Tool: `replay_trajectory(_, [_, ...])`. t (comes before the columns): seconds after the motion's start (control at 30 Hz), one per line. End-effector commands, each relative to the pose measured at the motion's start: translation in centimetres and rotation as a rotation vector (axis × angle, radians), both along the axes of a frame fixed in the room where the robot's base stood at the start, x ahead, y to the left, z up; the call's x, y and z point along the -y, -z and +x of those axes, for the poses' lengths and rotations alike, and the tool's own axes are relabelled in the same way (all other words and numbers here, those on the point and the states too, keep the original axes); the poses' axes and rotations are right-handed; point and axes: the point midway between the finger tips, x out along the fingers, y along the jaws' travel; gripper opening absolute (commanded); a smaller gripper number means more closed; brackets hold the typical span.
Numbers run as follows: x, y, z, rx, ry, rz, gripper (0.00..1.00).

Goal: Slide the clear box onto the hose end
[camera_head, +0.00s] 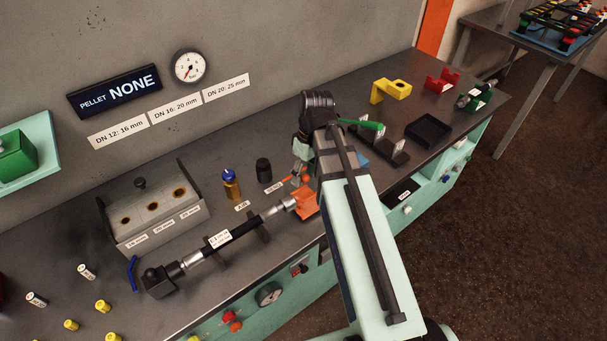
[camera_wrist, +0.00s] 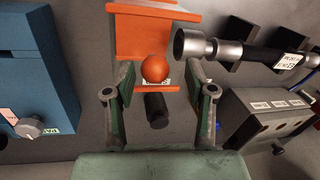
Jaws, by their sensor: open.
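The hose (camera_head: 232,238) is black with a white label and lies in a holder on the bench. Its silver end (camera_head: 275,210) points at an orange slide block (camera_head: 307,206); in the wrist view the hose end (camera_wrist: 192,45) is beside the orange block (camera_wrist: 150,38). I cannot make out clear box walls on the block. An orange ball knob (camera_wrist: 155,68) stands at the block's near side. My gripper (camera_wrist: 161,76) is open, with one finger on each side of the knob and gaps between. In the head view my gripper (camera_head: 299,171) is partly hidden by my arm.
A grey block with holes (camera_head: 155,207) stands left of the hose. An amber bottle with a blue cap (camera_head: 231,184) and a black cylinder (camera_head: 264,170) stand behind it. A blue box (camera_wrist: 35,75) is at the left in the wrist view.

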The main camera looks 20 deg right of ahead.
Motion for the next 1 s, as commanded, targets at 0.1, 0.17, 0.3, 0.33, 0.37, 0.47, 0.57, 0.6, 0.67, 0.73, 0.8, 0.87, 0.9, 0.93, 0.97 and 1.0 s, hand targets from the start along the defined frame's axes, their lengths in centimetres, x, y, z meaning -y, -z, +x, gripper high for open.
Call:
replay_trajectory(0.1, [0.2,-1.2,0.3,0.004,0.001,0.000,0.55])
replay_trajectory(0.17, [0.3,-1.9,0.4,0.003,0.000,-0.001,0.55])
replay_trajectory(0.3, [0.6,-4.0,0.6,0.002,0.000,0.000,0.55])
replay_trajectory(0.33, [0.7,-4.4,0.6,0.003,0.001,0.001,0.55])
replay_trajectory(0.37, [0.8,-4.8,0.6,0.003,0.001,0.001,0.55])
replay_trajectory(0.47, [0.9,-5.9,0.7,0.001,0.000,0.002,0.55])
replay_trajectory(0.57, [1.1,-6.7,0.8,0.002,-0.001,0.001,0.55])
replay_trajectory(0.6, [1.1,-6.8,0.8,0.000,-0.001,0.001,0.55])
replay_trajectory(0.67, [1.1,-7.0,0.7,0.000,-0.001,0.002,0.55])
replay_trajectory(0.73, [1.1,-7.0,0.7,-0.001,-0.001,0.002,0.55])
replay_trajectory(0.8, [1.1,-7.0,0.7,-0.001,-0.001,0.002,0.55])
replay_trajectory(0.87, [1.1,-7.0,0.7,-0.001,-0.001,0.002,0.55])
replay_trajectory(0.9, [1.1,-7.0,0.7,-0.001,-0.001,0.002,0.55])
replay_trajectory(0.93, [1.1,-7.0,0.7,-0.001,-0.001,0.002,0.55])
replay_trajectory(0.97, [1.1,-7.0,0.7,-0.001,-0.001,0.002,0.55])
replay_trajectory(1.0, [1.1,-7.0,0.7,-0.001,-0.001,0.002,0.55])
